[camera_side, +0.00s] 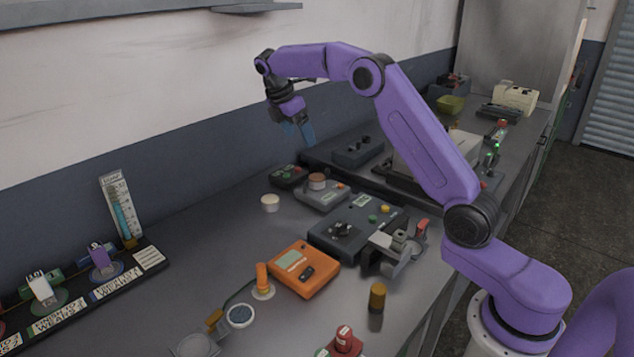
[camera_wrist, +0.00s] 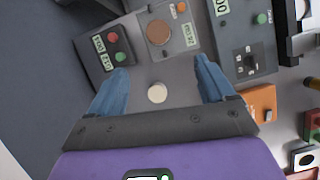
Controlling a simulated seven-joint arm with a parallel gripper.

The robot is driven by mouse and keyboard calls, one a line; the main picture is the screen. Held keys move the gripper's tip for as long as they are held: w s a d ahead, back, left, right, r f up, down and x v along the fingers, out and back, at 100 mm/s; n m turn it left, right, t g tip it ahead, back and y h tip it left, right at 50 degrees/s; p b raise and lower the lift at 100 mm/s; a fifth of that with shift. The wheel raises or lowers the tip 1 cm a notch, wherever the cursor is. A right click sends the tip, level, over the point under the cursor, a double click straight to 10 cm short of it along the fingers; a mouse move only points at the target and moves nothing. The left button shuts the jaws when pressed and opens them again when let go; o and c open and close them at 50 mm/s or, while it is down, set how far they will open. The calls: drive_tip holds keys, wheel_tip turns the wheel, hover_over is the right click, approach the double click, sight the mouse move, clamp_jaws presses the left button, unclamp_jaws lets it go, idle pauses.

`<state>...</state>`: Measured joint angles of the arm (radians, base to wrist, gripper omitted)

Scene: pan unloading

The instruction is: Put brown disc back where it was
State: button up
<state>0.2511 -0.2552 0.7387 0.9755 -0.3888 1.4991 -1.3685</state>
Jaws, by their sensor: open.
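The brown disc (camera_side: 317,179) sits on top of a small grey device (camera_side: 327,198) with a display, at the back of the bench. In the wrist view the brown disc (camera_wrist: 159,32) lies ahead of the fingertips, on the grey device (camera_wrist: 183,52). My gripper (camera_side: 303,140) hangs above the bench, up and a little left of the disc in the side view. In the wrist view my gripper (camera_wrist: 160,68) has its blue fingers spread apart with nothing between them. A small cream round piece (camera_side: 270,202) stands on the bench left of the device; it also shows in the wrist view (camera_wrist: 157,93).
A dark box with red and green buttons (camera_side: 288,176) stands beside the grey device. A larger dark device (camera_side: 350,225) and an orange meter (camera_side: 303,268) stand toward the front. Bare bench (camera_side: 190,250) lies to the left.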

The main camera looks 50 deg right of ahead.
hover_over(316, 177)
drive_tip(key=a, duration=0.2)
wheel_tip(316, 177, down, 10)
drive_tip(key=shift+a+f, duration=0.15)
drive_tip(key=shift+x, duration=2.95)
drive_tip(key=shift+w+a, duration=0.1)
drive_tip(key=shift+w, duration=0.15)
drive_tip(key=c, duration=1.2)
drive_tip(key=shift+c, duration=0.6)
